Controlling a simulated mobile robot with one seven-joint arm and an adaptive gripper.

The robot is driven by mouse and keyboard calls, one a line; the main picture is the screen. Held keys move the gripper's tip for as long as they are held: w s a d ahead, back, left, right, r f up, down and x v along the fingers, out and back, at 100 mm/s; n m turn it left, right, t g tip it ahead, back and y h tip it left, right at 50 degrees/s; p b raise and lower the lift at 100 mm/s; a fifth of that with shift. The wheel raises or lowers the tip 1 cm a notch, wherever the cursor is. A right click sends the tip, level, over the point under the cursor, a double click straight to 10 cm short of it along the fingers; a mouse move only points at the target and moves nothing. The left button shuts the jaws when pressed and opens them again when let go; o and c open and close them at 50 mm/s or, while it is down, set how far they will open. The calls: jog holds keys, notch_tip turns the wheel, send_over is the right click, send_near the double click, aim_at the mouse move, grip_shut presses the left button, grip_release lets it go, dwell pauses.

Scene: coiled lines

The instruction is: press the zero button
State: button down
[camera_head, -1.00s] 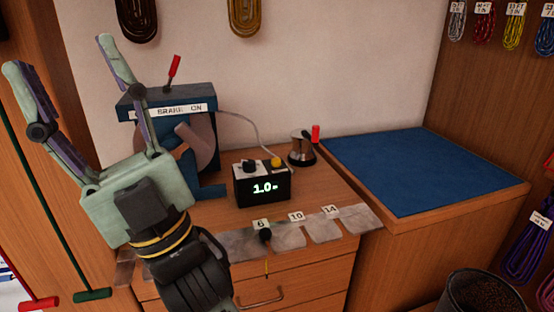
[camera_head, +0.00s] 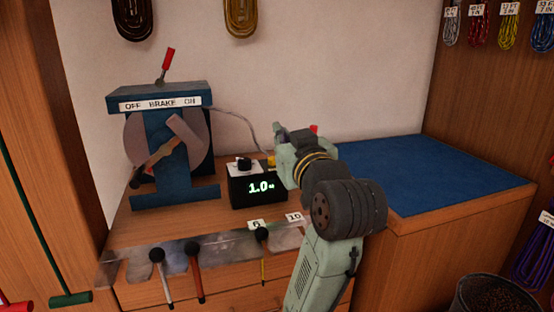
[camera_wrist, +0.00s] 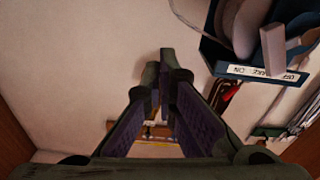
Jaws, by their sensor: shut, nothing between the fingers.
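The black counter box (camera_head: 259,189) stands on the bench with a lit readout of about "1.0". A black knob (camera_head: 243,164) and a yellow button (camera_head: 270,161) sit on its top; I take the yellow one as the zero button, though no label is readable. My gripper (camera_head: 280,132) is just right of and above the box, partly covering the button. Whether it touches the button is hidden. In the wrist view my gripper (camera_wrist: 166,56) has its fingers closed together at the tips, with nothing held; the button cannot be made out there.
The blue winder (camera_head: 166,150) with a red-handled brake lever stands left of the box; it also shows in the wrist view (camera_wrist: 260,71). A metal rack (camera_head: 215,245) with hanging tools runs along the front edge. A blue mat (camera_head: 425,170) lies clear at right.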

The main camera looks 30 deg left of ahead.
jog(key=shift+w+d+f+g+h, duration=0.25)
jog(key=shift+d+f, duration=0.1)
jog(key=shift+f, duration=0.3)
jog(key=shift+w+d+f+g+h, duration=0.2)
jog(key=shift+d+f, duration=0.15)
jog(key=shift+f, duration=0.25)
jog(key=p, duration=0.2)
send_over(273, 162)
jog(key=v, duration=0.2)
jog(key=shift+f, duration=0.35)
jog(key=f, duration=0.2)
jog(key=shift+w+f, duration=0.25)
jog(key=shift+f, duration=0.15)
jog(key=shift+w+f, duration=0.1)
jog(key=shift+f, duration=0.5)
